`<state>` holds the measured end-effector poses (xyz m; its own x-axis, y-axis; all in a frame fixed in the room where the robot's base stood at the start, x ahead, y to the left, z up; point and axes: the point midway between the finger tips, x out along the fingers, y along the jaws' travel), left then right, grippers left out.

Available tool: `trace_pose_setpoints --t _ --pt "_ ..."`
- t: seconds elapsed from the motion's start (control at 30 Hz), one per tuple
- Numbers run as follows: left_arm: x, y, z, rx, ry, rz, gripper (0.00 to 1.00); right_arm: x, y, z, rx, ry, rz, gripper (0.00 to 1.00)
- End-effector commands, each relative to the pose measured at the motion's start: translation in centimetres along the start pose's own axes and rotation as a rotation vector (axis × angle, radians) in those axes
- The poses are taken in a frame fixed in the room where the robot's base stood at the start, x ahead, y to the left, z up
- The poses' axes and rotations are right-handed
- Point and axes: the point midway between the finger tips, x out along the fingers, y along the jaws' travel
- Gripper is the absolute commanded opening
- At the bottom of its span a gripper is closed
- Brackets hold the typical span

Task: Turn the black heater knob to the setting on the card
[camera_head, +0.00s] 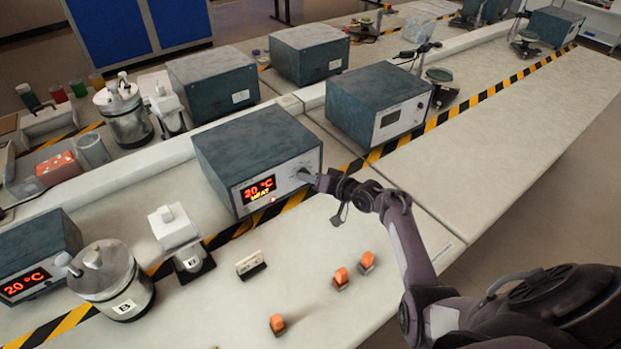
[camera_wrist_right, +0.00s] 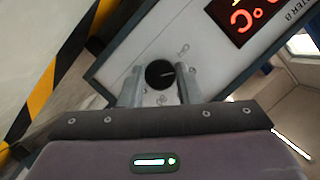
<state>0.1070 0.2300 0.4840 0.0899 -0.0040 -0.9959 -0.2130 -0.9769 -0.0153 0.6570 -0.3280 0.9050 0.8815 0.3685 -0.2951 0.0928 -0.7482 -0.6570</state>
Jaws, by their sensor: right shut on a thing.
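The heater (camera_head: 258,155) is a dark teal box with a light front panel. The black knob (camera_wrist_right: 160,73) has a light pointer line and sits on the panel below the display in the wrist view. My right gripper (camera_head: 312,177) is at the panel's right side and mostly covers the knob in the head view. In the wrist view its two fingers (camera_wrist_right: 162,84) are shut on the knob from both sides. A small white card (camera_head: 251,264) stands on the bench; its writing is too small to read. My left gripper is out of view.
Several orange-topped pieces (camera_head: 341,278) stand on the bench in front. A metal vessel marked B (camera_head: 117,284) and a white-topped device (camera_head: 178,236) stand left. Another heater box (camera_head: 378,104) is behind right. Striped tape (camera_head: 232,234) runs along the heater's front.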

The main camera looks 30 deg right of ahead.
Motion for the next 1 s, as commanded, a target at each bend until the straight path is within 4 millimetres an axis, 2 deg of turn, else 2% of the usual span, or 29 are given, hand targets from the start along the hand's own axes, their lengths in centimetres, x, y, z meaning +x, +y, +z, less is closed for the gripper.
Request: trace_pose_setpoints --t 0.4,0.97,1.0 --pt "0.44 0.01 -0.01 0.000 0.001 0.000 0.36 -0.02 0.23 -0.05 0.183 -0.001 -0.074 0.07" --pt "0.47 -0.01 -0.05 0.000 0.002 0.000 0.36 -0.03 0.22 -0.04 0.210 -0.001 -0.085 0.07" --pt "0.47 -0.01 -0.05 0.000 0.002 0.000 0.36 -0.02 0.22 -0.04 0.210 -0.001 -0.085 0.35"
